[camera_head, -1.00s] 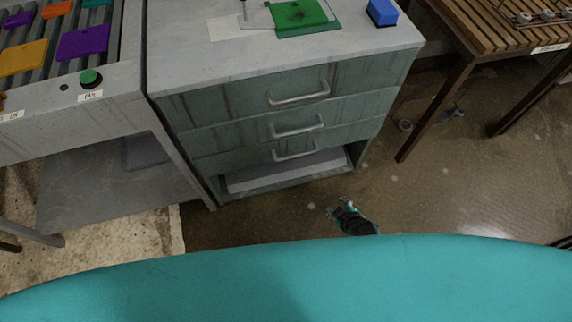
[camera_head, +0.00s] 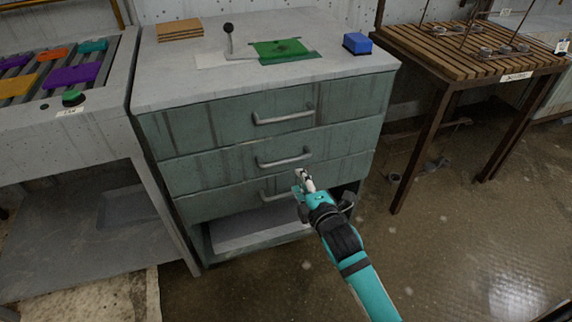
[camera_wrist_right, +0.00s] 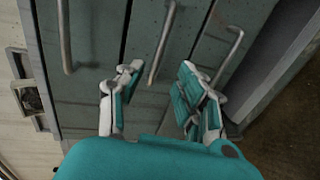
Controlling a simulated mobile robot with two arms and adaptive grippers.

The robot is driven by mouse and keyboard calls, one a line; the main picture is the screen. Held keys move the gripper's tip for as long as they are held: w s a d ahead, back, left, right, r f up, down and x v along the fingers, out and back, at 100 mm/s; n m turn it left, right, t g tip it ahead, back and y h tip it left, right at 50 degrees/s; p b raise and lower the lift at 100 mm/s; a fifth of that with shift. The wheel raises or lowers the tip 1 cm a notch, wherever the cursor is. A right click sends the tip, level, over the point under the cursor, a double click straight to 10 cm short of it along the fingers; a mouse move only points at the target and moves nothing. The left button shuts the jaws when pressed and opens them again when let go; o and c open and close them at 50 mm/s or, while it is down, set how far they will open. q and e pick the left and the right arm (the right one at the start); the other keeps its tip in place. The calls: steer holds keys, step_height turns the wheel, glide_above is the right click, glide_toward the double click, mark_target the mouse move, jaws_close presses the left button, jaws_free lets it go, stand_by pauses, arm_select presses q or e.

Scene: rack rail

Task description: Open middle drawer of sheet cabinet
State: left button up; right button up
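The grey-green sheet cabinet (camera_head: 200,128) stands ahead with three drawer fronts, all closed. The middle drawer (camera_head: 215,170) has a metal bar handle (camera_head: 284,160); one handle is above it and one below. My right gripper (camera_head: 303,180) is in front of the lower drawers, just below the right end of the middle handle, and partly covers the bottom handle. In the right wrist view my right gripper (camera_wrist_right: 158,95) is open and empty, its fingers to either side of the end of the middle handle (camera_wrist_right: 163,45). I see no contact. My left gripper is out of view.
The cabinet top holds a green sheet (camera_head: 283,50), a blue block (camera_head: 356,43) and a black-knobbed lever (camera_head: 229,40). A roller table (camera_head: 60,125) adjoins on the left. A slatted wooden bench (camera_head: 440,55) stands right. Floor (camera_head: 440,250) in front is clear.

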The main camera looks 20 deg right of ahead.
mark_target(287, 161)
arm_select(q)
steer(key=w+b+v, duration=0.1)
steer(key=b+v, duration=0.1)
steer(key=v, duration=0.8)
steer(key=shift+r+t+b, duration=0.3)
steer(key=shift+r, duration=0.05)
arm_select(e)
steer(key=shift+x, duration=6.05)
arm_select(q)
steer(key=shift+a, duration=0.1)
arm_select(e)
jaws_close()
